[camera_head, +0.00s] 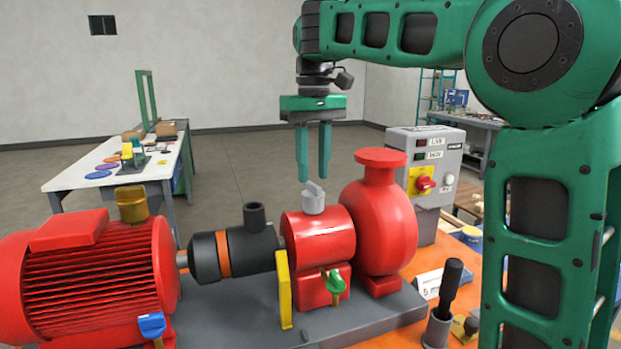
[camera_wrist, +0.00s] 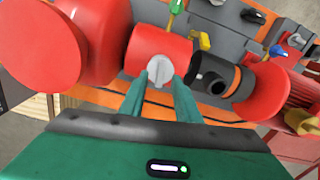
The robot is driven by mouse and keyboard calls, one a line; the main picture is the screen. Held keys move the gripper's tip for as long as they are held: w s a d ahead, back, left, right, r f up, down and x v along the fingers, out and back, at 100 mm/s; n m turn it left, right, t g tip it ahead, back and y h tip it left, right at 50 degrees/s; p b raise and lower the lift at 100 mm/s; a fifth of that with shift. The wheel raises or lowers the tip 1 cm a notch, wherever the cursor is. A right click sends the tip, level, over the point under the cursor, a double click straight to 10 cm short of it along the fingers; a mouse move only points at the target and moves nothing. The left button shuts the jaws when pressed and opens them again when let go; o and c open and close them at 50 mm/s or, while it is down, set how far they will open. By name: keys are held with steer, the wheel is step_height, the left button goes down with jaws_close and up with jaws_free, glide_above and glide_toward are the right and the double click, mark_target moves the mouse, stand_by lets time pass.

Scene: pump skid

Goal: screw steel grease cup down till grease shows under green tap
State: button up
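The steel grease cup (camera_head: 314,198) is a grey cap with a raised wing on top of the red bearing housing (camera_head: 322,237). It also shows in the wrist view (camera_wrist: 160,70), between my fingers. My gripper (camera_head: 314,180) points straight down just above the cup, its two green fingers apart, one on each side. I cannot tell whether they touch it. The green tap (camera_head: 334,284) sits low on the front of the housing and also shows in the wrist view (camera_wrist: 176,8). I see no grease under the tap.
A brass cup (camera_head: 132,204) stands on the red motor (camera_head: 85,270). A blue tap (camera_head: 152,326) is at the motor's foot. The red pump casing (camera_head: 378,220) rises right of the housing, before a grey switch box (camera_head: 428,165). A yellow lever (camera_head: 284,289) stands left of the green tap.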

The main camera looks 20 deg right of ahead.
steer(key=shift+f, duration=1.1)
jaws_close()
